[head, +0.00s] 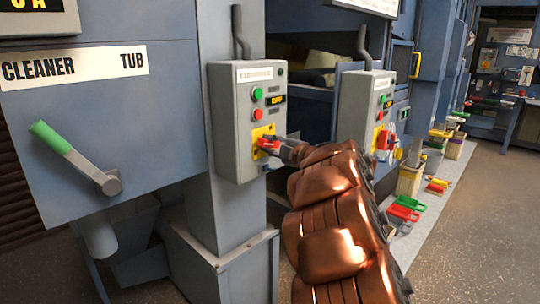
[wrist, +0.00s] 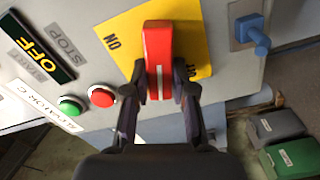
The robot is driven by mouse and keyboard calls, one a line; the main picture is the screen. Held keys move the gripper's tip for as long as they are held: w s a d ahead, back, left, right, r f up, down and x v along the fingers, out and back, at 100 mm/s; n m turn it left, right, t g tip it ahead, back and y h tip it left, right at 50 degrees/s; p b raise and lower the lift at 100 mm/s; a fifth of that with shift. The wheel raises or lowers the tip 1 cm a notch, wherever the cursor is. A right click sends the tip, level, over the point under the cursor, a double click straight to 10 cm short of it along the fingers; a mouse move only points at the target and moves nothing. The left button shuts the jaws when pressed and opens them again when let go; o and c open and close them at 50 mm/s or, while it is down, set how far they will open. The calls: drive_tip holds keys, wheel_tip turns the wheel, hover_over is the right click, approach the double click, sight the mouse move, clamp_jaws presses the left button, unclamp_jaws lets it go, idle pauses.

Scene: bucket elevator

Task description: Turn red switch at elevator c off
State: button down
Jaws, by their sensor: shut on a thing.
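The red switch (head: 266,146) sits on a yellow plate (head: 262,133) low on the grey control box labelled elevator C (head: 232,108). In the wrist view the red switch (wrist: 158,55) stands roughly upright in the picture, with a white line on its end. ON shows on the yellow plate (wrist: 120,40) at its left, and other lettering at its right is partly hidden by a finger. My gripper (head: 282,148) reaches the switch from the right. In the wrist view my gripper (wrist: 161,88) has a finger on either side of the switch, shut on it.
The box has a green button (wrist: 70,106), a red button (wrist: 102,96) and a display (wrist: 35,45) reading OFF. A second control box (head: 362,115) stands to the right. A green-handled lever (head: 70,152) is at left. Bins line the floor at right; the aisle (head: 480,230) is clear.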

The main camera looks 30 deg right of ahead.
drive_tip(key=shift+f+n+b, duration=0.2)
drive_tip(key=shift+n+b, duration=0.6)
drive_tip(key=shift+n, duration=0.1)
drive_tip(key=shift+f+n+b, duration=0.15)
drive_tip(key=shift+n+b, duration=0.65)
drive_tip(key=shift+n, duration=0.1)
drive_tip(key=c, duration=1)
unclamp_jaws()
drive_tip(key=shift+r, duration=0.1)
drive_tip(key=shift+o, duration=0.2)
drive_tip(key=v, duration=1.2)
